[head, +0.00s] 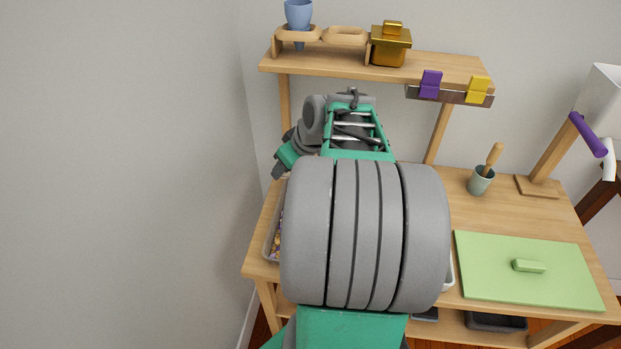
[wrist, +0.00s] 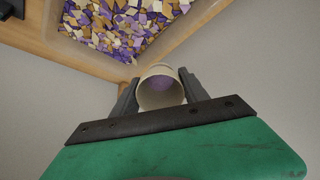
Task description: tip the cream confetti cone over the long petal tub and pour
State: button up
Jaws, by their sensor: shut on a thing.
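The cream confetti cone (wrist: 147,98) is between the two fingers of my gripper (wrist: 158,80) in the wrist view. My gripper is shut on it. Its round mouth faces the wrist camera, and something purple shows inside. The long petal tub (head: 267,247) stands at the left end of the table in the head view, mostly hidden behind my arm. In the wrist view, purple, cream and tan petals (wrist: 115,27) fill the tub, beyond and to the left of the cone. The cone is hidden in the head view. I see no petals falling.

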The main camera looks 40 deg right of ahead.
notch_tip(320, 180, up, 2)
jog(key=g+p, duration=0.3)
jog(key=p, duration=0.1)
jog(key=shift+a+r, duration=0.1)
jog(key=shift+r, duration=0.1)
jog(key=shift+s+f+g, duration=0.2)
jog(key=shift+f+g, duration=0.2)
jog(key=shift+g, duration=0.1)
jog(key=shift+f, duration=0.3)
jog(key=shift+r+p, duration=1.05)
jog(key=shift+r, duration=0.6)
jog(key=shift+f, duration=0.1)
jog(key=shift+s+d, duration=0.1)
jog(key=shift+d, duration=0.1)
